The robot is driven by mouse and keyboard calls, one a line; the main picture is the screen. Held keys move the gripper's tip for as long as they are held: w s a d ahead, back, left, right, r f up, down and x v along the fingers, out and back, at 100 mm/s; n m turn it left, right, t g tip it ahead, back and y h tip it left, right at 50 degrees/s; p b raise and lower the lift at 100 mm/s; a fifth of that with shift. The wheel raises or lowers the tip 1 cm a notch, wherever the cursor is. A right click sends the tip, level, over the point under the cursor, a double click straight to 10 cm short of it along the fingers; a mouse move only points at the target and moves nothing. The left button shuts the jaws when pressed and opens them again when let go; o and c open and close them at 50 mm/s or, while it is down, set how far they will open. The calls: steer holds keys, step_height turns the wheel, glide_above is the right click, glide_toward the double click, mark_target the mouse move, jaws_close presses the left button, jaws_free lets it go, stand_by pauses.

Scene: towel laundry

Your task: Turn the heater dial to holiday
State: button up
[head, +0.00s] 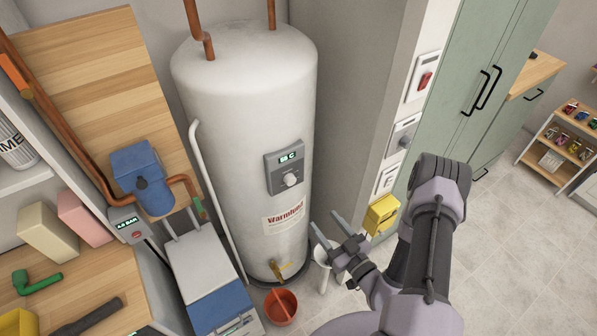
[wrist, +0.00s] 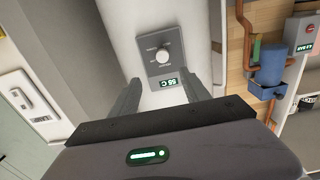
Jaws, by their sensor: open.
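The heater (head: 246,120) is a tall white cylinder in the middle of the head view. A grey control panel on its front carries a small lit display (head: 290,156) and a round pale dial (head: 290,180). In the wrist view the dial (wrist: 162,56) is upside down, with markings around it too small to read, and the display (wrist: 167,83) seems to read 55 C. My gripper (head: 327,231) is open and empty, below and right of the panel, apart from it. In the wrist view its two fingers (wrist: 163,92) stand either side of the display, short of the dial.
A red bucket (head: 281,306) stands at the heater's foot. A grey wall with switches (head: 422,80) and a yellow box (head: 381,214) is to the right. A blue pump (head: 142,175) and pipes are at the left.

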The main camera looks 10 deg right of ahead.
mark_target(292, 183)
steer(key=x, duration=0.5)
steer(key=b+x, duration=0.1)
steer(key=x, duration=1)
steer(key=shift+w+a, duration=0.25)
steer(key=shift+a, duration=0.2)
jaws_close()
